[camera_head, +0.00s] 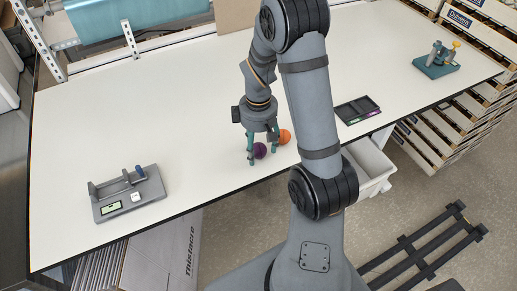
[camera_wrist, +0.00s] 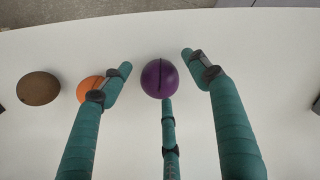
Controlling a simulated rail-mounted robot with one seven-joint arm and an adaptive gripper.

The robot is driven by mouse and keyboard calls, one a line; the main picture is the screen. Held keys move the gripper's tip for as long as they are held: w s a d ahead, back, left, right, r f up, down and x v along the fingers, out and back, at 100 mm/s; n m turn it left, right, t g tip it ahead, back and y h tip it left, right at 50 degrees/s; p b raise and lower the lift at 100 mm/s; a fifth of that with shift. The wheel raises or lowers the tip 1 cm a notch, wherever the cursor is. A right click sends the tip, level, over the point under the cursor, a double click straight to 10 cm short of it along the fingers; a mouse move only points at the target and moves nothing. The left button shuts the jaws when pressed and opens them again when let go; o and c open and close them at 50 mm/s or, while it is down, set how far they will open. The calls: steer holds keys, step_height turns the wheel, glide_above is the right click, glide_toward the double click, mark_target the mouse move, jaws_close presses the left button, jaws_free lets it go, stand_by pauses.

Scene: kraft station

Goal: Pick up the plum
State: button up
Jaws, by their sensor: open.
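The plum (camera_head: 260,150) is a small purple ball on the white table, close to its front edge. It also shows in the wrist view (camera_wrist: 160,78), between my spread fingers. My gripper (camera_head: 262,150) has three teal fingers and points down at the plum. In the wrist view my gripper (camera_wrist: 155,85) is open, with one finger left of the plum, one right, and the middle one just below it in the picture. Whether the middle finger touches the plum I cannot tell. The gripper holds nothing.
An orange ball (camera_head: 284,136) lies just right of the plum. A brown round thing (camera_wrist: 38,88) lies farther left in the wrist view. A grey device (camera_head: 127,193) stands at the left, a dark tray (camera_head: 357,110) at the right, and a teal-based device (camera_head: 436,62) far right. The table's middle left is clear.

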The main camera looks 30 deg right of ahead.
steer(key=shift+f, duration=0.1)
steer(key=shift+c, duration=1.3)
steer(key=c, duration=1)
